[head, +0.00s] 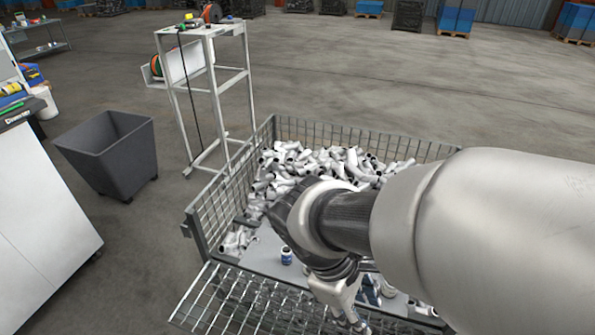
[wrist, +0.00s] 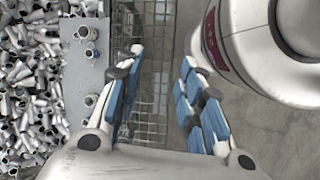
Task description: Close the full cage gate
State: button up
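The full cage (head: 190,232) is a grey wire-mesh crate heaped with pale metal pipe elbows (head: 335,165). Its front gate (head: 235,305), a mesh panel, is folded down and outward from the front edge, so the front is open. My arm hides the gate's right part in the head view. My gripper (head: 355,322) is low at the cage's front. In the wrist view, my gripper (wrist: 162,58) is open and empty, its blue-padded fingers apart. The gate mesh (wrist: 152,25) shows behind and between them. I cannot tell whether a finger touches it.
A small blue-and-white container (head: 286,256) stands on the bare cage floor near the front. A dark grey bin (head: 110,150) and a white cabinet (head: 45,220) stand to the left. A metal stand (head: 205,100) is behind the cage's left side. Open floor lies beyond.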

jog(key=w+a+f+n+t+h, duration=0.25)
jog(key=a+f+n+h, duration=0.2)
jog(key=f+n, duration=0.4)
jog(key=w+a+f+n+t+h, duration=0.1)
jog(key=a+f+n+t+h, duration=0.2)
jog(key=a+f+n, duration=0.45)
jog(key=s+a+f+n+t+y, duration=0.25)
jog(key=f+n+t, duration=0.35)
jog(key=f+n, duration=0.45)
jog(key=s+a+f+n+t+y, duration=0.1)
jog(key=s+f+n+t+y, duration=0.3)
jog(key=f+n, duration=0.65)
jog(key=w+d+n+t+b, duration=0.1)
jog(key=w+d, duration=0.4)
jog(key=w, duration=1.2)
jog(key=shift+w+d+r+b, duration=0.3)
jog(key=shift+w+r+b, duration=0.1)
jog(key=shift+b, duration=0.45)
jog(key=shift+c, duration=0.5)
grip_shut()
